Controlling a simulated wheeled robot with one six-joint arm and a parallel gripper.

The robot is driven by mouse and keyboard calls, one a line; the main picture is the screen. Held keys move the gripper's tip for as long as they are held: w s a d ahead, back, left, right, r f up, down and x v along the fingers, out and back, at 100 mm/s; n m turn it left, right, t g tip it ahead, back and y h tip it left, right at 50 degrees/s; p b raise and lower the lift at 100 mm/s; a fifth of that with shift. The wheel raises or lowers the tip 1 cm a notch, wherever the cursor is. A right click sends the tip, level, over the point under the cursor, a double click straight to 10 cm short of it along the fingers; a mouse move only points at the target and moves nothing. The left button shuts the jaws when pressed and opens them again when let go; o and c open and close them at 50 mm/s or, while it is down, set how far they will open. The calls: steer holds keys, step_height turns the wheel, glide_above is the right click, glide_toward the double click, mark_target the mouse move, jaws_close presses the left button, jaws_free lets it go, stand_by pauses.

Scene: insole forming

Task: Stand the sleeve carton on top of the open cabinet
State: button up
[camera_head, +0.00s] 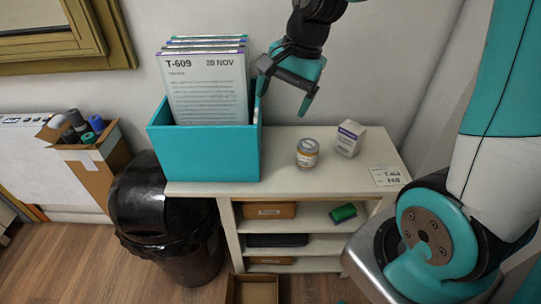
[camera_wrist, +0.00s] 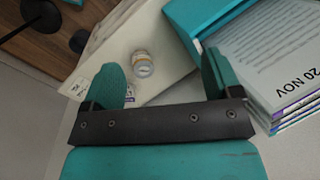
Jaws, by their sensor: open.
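A small white carton with a purple band (camera_head: 347,138), which I take for the sleeve carton, stands upright on the right part of the open cabinet's pale top (camera_head: 285,178). In the wrist view it is mostly hidden behind one finger. My gripper (camera_head: 284,97) is open and empty, above the back of the cabinet top, left of and higher than the carton and apart from it. In the wrist view its two teal fingers (camera_wrist: 161,60) are spread wide, with nothing between them but the top and a jar beyond.
A lidded jar (camera_head: 307,153) stands left of the carton. A teal file box (camera_head: 205,152) with upright papers fills the top's left end, close to my gripper. A label card (camera_head: 388,176) lies at the right. A black bin (camera_head: 170,225) and a cardboard box (camera_head: 93,165) stand left.

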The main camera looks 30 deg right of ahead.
steer(key=s+a+r+n+g+y, duration=0.1)
steer(key=s+a+r+n, duration=0.2)
steer(key=s+a+n, duration=1)
steer(key=s+n, duration=0.3)
steer(key=n, duration=0.2)
steer(key=shift+s+a+r+g, duration=0.2)
steer(key=shift+s+g, duration=0.1)
steer(key=shift+s, duration=0.05)
steer(key=shift+r+p, duration=0.5)
